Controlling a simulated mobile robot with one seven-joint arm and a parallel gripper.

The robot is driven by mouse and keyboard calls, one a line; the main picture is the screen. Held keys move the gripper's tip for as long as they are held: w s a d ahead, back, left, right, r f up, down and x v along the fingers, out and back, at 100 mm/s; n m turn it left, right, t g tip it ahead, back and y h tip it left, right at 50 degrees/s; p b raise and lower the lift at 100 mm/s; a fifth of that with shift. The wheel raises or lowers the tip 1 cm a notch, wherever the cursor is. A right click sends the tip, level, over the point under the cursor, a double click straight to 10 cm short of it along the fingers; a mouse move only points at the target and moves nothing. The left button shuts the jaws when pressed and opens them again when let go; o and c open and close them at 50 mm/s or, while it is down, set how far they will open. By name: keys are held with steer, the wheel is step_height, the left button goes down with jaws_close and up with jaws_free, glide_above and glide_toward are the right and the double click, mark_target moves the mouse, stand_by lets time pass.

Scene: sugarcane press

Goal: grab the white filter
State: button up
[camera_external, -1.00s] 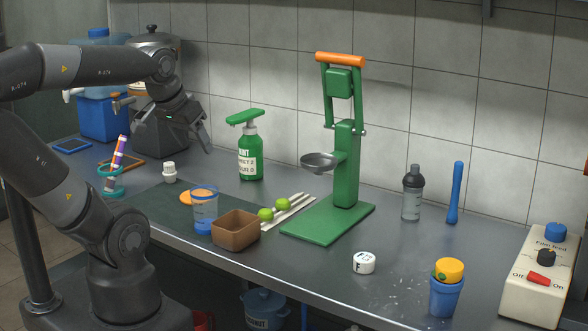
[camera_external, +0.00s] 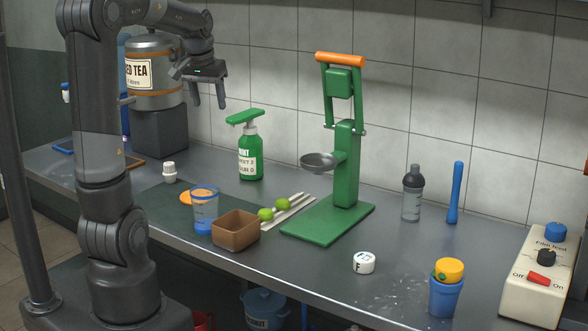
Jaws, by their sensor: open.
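Two small white things stand on the steel counter, and I cannot tell for sure which is the filter. One is a short white round piece with dark marks and an "F" (camera_external: 364,263), at the front, right of the green press's base. My gripper (camera_external: 208,100) is open and empty, fingers pointing down. It is raised above the counter's left side, in front of the wall tiles, and apart from both white pieces.
The green press (camera_external: 346,165) with its metal bowl stands mid-counter. A green pump bottle (camera_external: 250,155), brown box (camera_external: 236,231), clear blue-based cup (camera_external: 204,211) and limes (camera_external: 266,214) are left of it.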

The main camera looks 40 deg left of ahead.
steer(key=w+a+f+n+g, duration=0.1)
steer(key=w+a+f, duration=0.25)
steer(key=a, duration=0.35)
steer(key=w+a+f+g, duration=0.1)
steer(key=w+a+f, duration=0.2)
steer(key=w+a, duration=0.3)
steer(key=n+g+h, duration=0.1)
steer(key=n, duration=0.1)
glide_toward(170, 172)
steer(key=shift+w+a+r, duration=0.15)
steer(key=shift+w+a, duration=0.05)
steer(key=shift+a, duration=0.25)
steer(key=shift+w+a+r, duration=0.1)
steer(key=shift+w+a, duration=0.05)
steer(key=shift+a, duration=0.25)
steer(key=shift+a+f, duration=0.2)
steer(key=shift+f, duration=0.1)
step_height(170, 172, down, 5)
steer(key=shift+f, duration=0.2)
steer(key=shift+w+d+f, duration=0.1)
steer(key=shift+d+f, duration=0.05)
steer(key=shift+f, duration=1.2)
steer(key=shift+w+d+f, duration=0.1)
steer(key=shift+d+f, duration=0.05)
steer(key=shift+f, duration=1.15)
steer(key=shift+c, duration=0.3)
